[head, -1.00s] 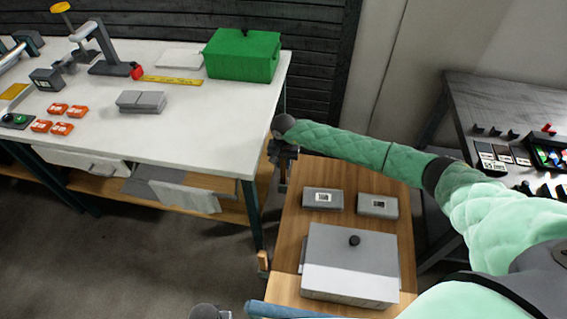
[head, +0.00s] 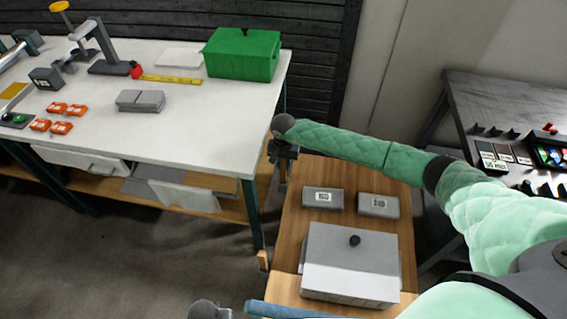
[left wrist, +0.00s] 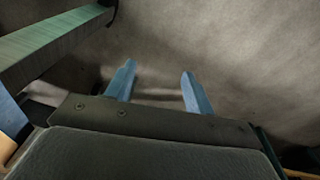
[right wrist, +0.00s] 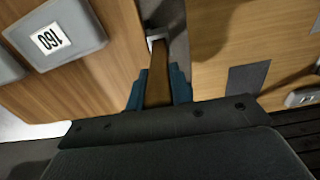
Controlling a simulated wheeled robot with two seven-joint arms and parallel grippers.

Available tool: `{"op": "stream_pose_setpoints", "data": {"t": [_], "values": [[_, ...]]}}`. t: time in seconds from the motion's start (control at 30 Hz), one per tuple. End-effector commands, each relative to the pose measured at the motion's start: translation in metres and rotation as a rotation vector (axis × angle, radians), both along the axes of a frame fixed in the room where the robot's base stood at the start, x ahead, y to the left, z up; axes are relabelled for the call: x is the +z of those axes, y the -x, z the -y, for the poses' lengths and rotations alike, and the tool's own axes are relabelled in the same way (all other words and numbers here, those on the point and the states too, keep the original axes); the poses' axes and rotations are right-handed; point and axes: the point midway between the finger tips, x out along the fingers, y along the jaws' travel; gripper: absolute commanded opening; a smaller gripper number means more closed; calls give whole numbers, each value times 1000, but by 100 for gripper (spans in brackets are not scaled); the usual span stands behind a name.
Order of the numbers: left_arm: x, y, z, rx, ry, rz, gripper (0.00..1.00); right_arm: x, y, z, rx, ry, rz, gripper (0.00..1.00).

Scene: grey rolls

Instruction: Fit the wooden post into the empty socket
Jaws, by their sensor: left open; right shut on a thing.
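My right gripper (head: 283,160) is over the left edge of the wooden table. In the right wrist view my right gripper (right wrist: 158,92) is shut on the brown wooden post (right wrist: 158,82). The post's far end is at a small light-grey square fitting (right wrist: 155,40); I cannot tell whether it is inside it or only above it. The empty socket cannot be made out for certain in the head view. My left gripper (left wrist: 158,88) is open and empty above bare floor in the left wrist view. Its fingers are out of the head view.
Two grey labelled boxes (head: 323,197) (head: 378,206) and a larger grey lidded box (head: 350,262) stand on the wooden table (head: 290,225). A white workbench (head: 190,120) with a green box (head: 242,55) is at the left. A dark bench (head: 500,100) is at the right.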

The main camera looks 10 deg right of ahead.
Motion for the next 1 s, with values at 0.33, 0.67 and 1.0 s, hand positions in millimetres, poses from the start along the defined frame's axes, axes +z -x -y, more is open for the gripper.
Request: {"op": "stream_pose_setpoints", "data": {"t": [0.33,0.67,1.0], "values": [[10,-3,1,0,3,6,53,-2,0,0,0,0,0,0],[16,-6,2,0,3,6,53,-3,0,0,0,0,0,0],[23,-9,3,0,4,7,53,-4,0,0,0,0,0,27]]}}
